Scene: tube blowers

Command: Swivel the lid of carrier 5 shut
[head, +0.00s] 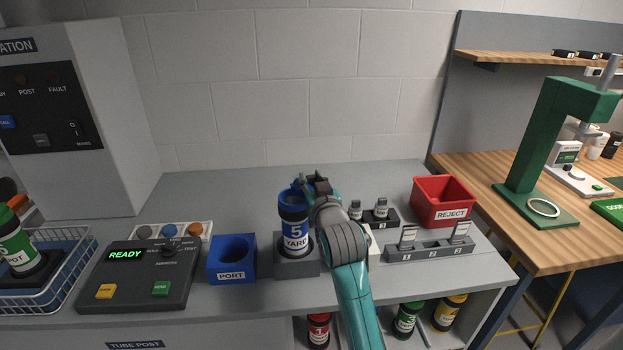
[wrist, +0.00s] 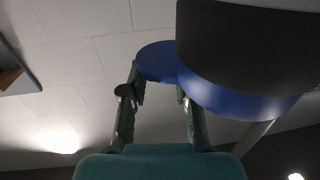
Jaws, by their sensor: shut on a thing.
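Carrier 5 (head: 296,243), with a blue and white label reading "5 YARD" and dark bands, stands upright in a grey holder (head: 284,268) on the bench. Its blue lid (wrist: 157,60) shows in the wrist view as a flat disc out to the side of the carrier's blue rim (wrist: 235,98), partly overlapped by it. My gripper (head: 313,183) is at the carrier's top right in the head view. In the wrist view my gripper (wrist: 160,92) has its fingers on either side of the lid's edge and is shut on it. My gripper hides part of the lid in the head view.
A blue PORT block (head: 231,260) and a control box reading READY (head: 135,275) stand to the left. Grey holders with small parts (head: 428,250) and a red REJECT bin (head: 443,203) are to the right. A wall is behind.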

